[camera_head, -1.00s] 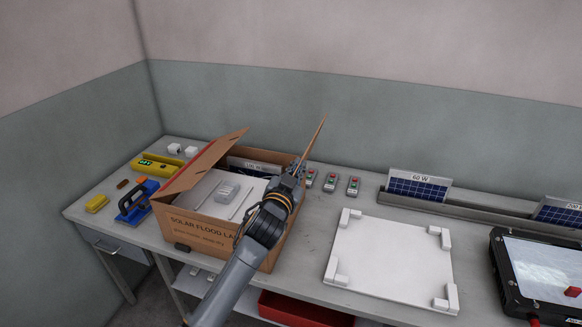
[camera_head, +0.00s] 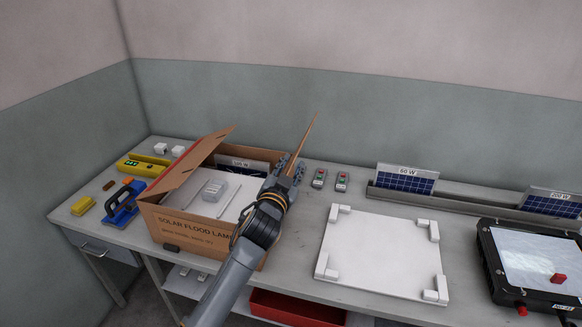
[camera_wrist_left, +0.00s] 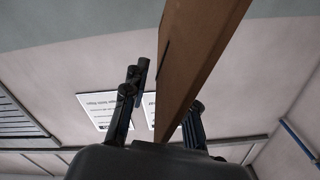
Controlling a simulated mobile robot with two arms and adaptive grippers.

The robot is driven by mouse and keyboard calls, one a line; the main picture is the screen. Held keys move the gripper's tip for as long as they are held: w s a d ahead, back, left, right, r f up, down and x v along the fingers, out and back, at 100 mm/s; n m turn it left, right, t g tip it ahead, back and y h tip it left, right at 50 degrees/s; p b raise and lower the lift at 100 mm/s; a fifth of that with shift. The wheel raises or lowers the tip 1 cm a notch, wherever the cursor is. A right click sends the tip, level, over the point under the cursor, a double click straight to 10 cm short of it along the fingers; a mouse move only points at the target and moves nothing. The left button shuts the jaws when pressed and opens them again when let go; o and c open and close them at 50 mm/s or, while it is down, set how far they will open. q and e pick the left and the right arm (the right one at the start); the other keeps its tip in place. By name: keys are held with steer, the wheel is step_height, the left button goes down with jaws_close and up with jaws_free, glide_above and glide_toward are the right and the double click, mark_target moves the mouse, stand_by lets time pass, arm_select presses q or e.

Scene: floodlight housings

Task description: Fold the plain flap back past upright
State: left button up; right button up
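The open cardboard carton (camera_head: 178,232), printed "SOLAR FLOOD LAMP", stands on the bench. Its plain flap (camera_head: 307,131) rises on the right side and leans outward to the right, seen nearly edge-on. The left flap (camera_head: 192,163) has a red stripe and tilts up over the opening. My left gripper (camera_head: 288,167) is at the plain flap's lower part. In the left wrist view the flap (camera_wrist_left: 197,58) passes between the fingers (camera_wrist_left: 164,112). A gap shows between the left finger and the flap; the right finger is partly hidden behind it. My right gripper is out of view.
A grey housing (camera_head: 214,190) and white panel lie inside the carton. Small controllers (camera_head: 319,178) stand right of the gripper. A white board with corner blocks (camera_head: 380,250) lies further right. A blue tool (camera_head: 124,205) and yellow items are left.

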arm_select(q)
steer(key=v, duration=1.2)
stand_by(0.3)
